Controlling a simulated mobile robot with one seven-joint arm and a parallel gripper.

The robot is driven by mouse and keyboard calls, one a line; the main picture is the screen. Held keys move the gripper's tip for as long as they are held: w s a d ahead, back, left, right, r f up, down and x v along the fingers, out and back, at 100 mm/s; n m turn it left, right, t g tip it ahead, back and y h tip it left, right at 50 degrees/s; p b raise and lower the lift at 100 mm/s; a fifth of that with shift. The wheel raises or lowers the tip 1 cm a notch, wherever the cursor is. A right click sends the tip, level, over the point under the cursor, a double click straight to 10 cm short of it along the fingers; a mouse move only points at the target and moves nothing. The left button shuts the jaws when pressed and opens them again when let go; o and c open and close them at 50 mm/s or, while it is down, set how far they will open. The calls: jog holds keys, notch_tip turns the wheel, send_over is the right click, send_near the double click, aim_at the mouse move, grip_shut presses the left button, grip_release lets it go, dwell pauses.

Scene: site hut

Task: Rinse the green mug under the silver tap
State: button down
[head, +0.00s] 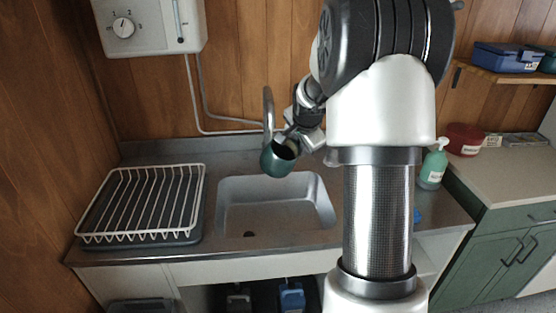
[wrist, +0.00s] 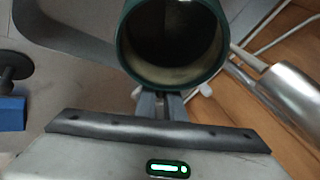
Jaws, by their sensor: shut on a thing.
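The green mug (head: 276,163) is held in the air over the back of the sink (head: 230,222), tilted, with its dark opening partly visible. My gripper (head: 295,138) is shut on the mug from the right. In the wrist view the mug (wrist: 126,62) shows its open mouth and pale inner wall, and my gripper's fingers (wrist: 160,104) meet at its near side. The silver tap (head: 268,108) rises just behind the mug; its metal (wrist: 292,92) also shows at the right of the wrist view. I cannot tell whether the spout is over the mug's mouth. No water shows.
A white dish rack (head: 142,172) stands empty left of the sink. A green soap bottle (head: 432,168) stands to the right, with a red container (head: 464,140) on the counter beyond. A white water heater (head: 150,28) hangs on the wall. The sink basin looks empty.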

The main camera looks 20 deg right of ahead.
jog(key=shift+s+a+r, duration=0.1)
jog(key=shift+s+a, duration=0.05)
jog(key=shift+a, duration=0.3)
jog(key=shift+d, duration=0.2)
jog(key=shift+w+d, duration=0.25)
jog(key=shift+d, duration=0.15)
jog(key=shift+s, duration=0.15)
jog(key=s+d+b, duration=0.2)
jog(key=s+d, duration=0.1)
jog(key=s, duration=0.4)
dwell(0.5)
jog(key=shift+s, duration=0.2)
dwell(1.0)
jog(key=s+d+r, duration=0.1)
jog(key=s+r, duration=0.3)
jog(key=shift+s+d, duration=0.25)
jog(key=shift+d, duration=0.1)
dwell(0.7)
